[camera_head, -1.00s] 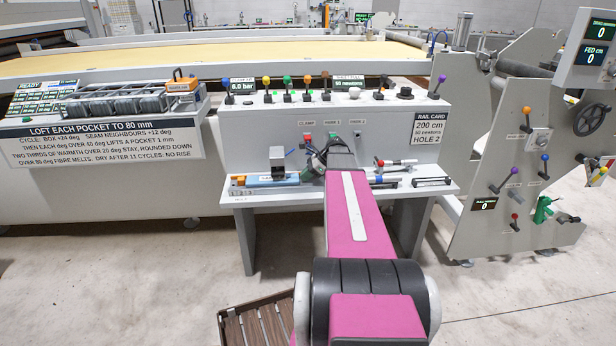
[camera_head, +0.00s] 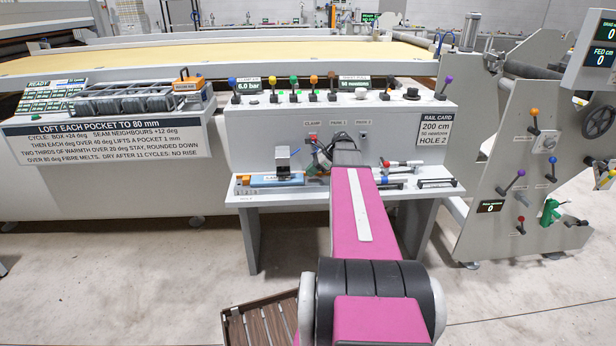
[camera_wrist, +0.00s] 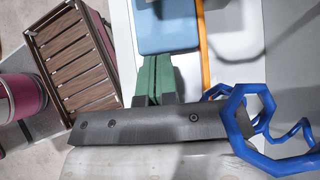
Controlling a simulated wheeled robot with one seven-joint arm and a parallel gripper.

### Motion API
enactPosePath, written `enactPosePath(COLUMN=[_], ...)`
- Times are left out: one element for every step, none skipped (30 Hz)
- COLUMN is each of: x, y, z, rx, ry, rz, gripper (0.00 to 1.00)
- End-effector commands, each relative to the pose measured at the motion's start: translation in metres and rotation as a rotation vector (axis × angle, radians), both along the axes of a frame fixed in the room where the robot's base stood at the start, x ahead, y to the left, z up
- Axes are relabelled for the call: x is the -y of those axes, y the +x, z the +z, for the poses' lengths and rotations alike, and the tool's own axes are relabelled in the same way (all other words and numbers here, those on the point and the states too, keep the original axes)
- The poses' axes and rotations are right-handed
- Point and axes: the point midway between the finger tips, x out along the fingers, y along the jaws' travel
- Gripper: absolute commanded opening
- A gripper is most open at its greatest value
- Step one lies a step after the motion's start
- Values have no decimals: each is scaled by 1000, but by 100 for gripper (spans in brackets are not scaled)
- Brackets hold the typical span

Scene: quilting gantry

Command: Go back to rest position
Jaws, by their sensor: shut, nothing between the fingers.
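My arm reaches forward from the bottom of the head view, over the front of the grey bench (camera_head: 400,195). My gripper (camera_head: 318,160) is small and dark at its far end, close to the bench's upright panel and partly hidden by the wrist. In the wrist view my gripper (camera_wrist: 153,72) shows two green fingers close together, shut with nothing between them. A blue block (camera_wrist: 167,25) lies beyond the fingertips; a gap between them cannot be judged.
Coloured levers (camera_head: 293,82) line the panel's top. A blue tool (camera_head: 275,180) lies on the bench shelf, left of my gripper. A blue coiled hose (camera_wrist: 240,115) shows in the wrist view. A slatted brown crate (camera_head: 262,325) stands on the floor, left of my arm. Open floor lies left.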

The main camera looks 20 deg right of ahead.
Motion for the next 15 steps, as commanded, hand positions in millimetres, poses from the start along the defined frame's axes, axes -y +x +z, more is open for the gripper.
enactPosePath(x=[9,13,20,24,28,33,37,41,45,48,50,53,55,56,58], y=[-2,-3,-5,-6,-7,-9,-10,-11,-12,-13,-13,-14,-15,-15,-16], z=[7,11,17,21,25,29,33,36,40,43,45,48,49,51,52], rx=[0,1,1,1,0,0,-1,-1,-1,-1,-1,-1,-1,-2,-2], ry=[-1,-2,-4,-4,-5,-6,-7,-7,-8,-9,-9,-10,-10,-10,-11], rz=[-2,-3,-5,-5,-4,-5,-6,-6,-6,-6,-6,-6,-6,-6,-6], gripper=[0,0,0,0,0,0,0,0,0,0,0,0,0,0,0])
